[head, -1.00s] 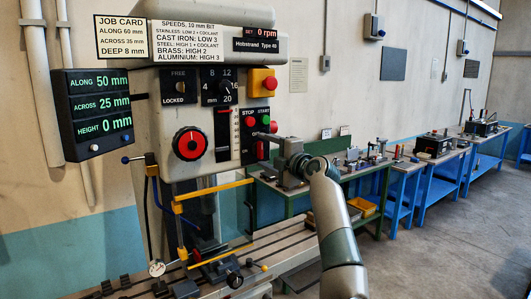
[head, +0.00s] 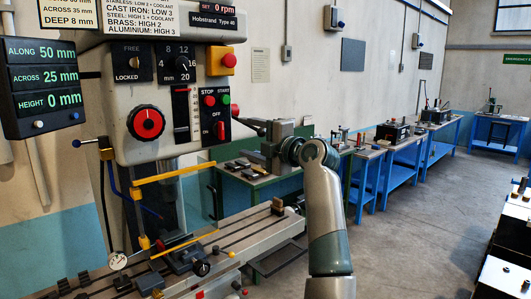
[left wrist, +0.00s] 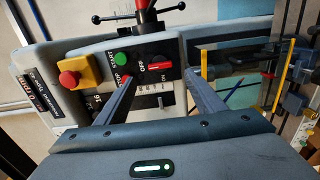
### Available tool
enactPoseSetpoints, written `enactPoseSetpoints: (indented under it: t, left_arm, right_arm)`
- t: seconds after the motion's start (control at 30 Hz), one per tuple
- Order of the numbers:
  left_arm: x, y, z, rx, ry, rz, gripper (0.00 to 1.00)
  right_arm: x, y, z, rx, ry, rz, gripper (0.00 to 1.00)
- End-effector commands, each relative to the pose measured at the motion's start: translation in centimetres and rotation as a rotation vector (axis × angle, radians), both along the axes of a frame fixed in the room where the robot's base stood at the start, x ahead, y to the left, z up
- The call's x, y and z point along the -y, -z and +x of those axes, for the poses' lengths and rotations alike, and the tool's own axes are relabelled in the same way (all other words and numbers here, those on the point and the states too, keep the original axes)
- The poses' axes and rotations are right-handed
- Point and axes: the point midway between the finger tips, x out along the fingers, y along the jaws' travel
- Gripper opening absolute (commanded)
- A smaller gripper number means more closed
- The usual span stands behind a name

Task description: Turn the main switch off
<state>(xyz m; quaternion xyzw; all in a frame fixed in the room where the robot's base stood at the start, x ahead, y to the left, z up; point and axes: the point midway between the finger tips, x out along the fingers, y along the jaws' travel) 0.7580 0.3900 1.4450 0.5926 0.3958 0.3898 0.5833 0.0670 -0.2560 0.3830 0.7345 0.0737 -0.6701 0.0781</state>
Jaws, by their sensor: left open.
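The main switch (head: 220,130) is a small red handle on a black plate marked ON and OFF, below the STOP and START buttons on the machine. Its handle stands upright in the head view, in line with the OFF mark; I cannot tell its setting for sure. It also shows in the left wrist view (left wrist: 160,66), framed between my fingers in the picture. My left gripper (head: 240,122) is just right of the switch in the head view. In the left wrist view my gripper (left wrist: 160,76) is open and empty, with no visible contact. My right gripper is out of view.
The green START button (left wrist: 123,60) and a red button on a yellow box (left wrist: 80,74) are close to the fingers. A yellow guard bar (head: 172,173) lies below the panel. A large red dial (head: 146,122) is left of the switch. A workbench (head: 262,180) stands behind my arm.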

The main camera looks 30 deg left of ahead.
Motion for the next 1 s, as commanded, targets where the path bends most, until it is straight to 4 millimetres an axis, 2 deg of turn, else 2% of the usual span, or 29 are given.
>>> enactPoseSetpoints:
  t: [0.03, 0.2, 0.4, 0.6, 1.0]
  left_arm:
    - [0.9, 0.5, -0.3, 0.001, 0.002, 0.002, 0.62]
    - [3.7, 0.4, -1.5, 0.001, 0.002, 0.002, 0.62]
    - [5.8, 0.2, -2.3, 0.000, 0.001, 0.000, 0.62]
    - [6.4, 0.1, -2.6, -0.001, 0.001, 0.000, 0.62]
    - [6.4, 0.1, -2.6, -0.001, 0.001, 0.000, 0.62]
  right_arm:
    - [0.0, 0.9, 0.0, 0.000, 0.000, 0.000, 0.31]
    - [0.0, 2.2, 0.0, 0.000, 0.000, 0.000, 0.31]
    - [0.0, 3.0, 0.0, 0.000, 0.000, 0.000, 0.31]
    - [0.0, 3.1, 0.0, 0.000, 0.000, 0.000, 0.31]
    - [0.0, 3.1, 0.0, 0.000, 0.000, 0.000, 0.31]
